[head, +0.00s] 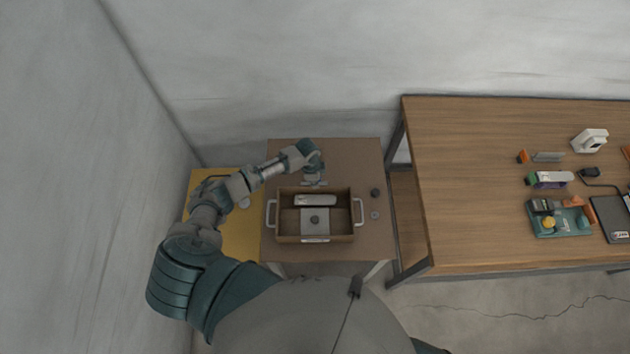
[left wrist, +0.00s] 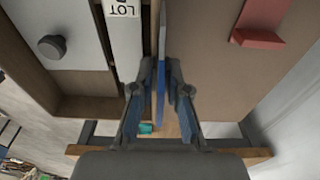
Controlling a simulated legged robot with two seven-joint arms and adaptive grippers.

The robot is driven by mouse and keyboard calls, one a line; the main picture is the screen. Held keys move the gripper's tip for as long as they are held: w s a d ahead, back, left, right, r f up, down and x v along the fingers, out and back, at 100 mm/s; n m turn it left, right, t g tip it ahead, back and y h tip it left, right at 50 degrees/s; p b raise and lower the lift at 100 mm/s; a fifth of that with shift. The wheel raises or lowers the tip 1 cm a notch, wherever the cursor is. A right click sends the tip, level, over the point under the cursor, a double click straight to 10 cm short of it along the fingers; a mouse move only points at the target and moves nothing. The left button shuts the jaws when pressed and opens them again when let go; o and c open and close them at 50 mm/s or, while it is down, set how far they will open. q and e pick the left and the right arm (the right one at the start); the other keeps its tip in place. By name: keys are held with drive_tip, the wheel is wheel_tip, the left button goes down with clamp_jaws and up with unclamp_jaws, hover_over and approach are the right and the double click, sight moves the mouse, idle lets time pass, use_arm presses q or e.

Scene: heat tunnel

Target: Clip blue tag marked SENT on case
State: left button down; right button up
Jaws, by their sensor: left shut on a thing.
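The case (head: 355,232) is an open brown box with two pale side handles on a small brown table. It holds a grey plate with a dark knob and a long pale block. My left gripper (head: 314,183) is at the case's far wall. In the left wrist view my left gripper (left wrist: 160,98) is shut on a thin blue tag (left wrist: 161,75), seen edge-on. The tag stands close beside the case wall (left wrist: 146,45); I cannot tell whether they touch. Its marking cannot be read. My right gripper is out of view.
A red piece (left wrist: 258,38) lies on the brown surface in the left wrist view. Two small round pieces sit right of the case, one dark (head: 375,192). A yellow surface (head: 240,240) adjoins on the left. A long wooden table (head: 470,190) stands right, with several items.

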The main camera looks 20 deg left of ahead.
use_arm(q)
drive_tip(key=shift+s+f, duration=0.15)
drive_tip(key=shift+f, duration=0.05)
drive_tip(key=c, duration=0.7)
unclamp_jaws()
drive_tip(key=shift+r, duration=0.15)
drive_tip(key=shift+r, duration=3.05)
drive_tip(key=shift+w, duration=0.2)
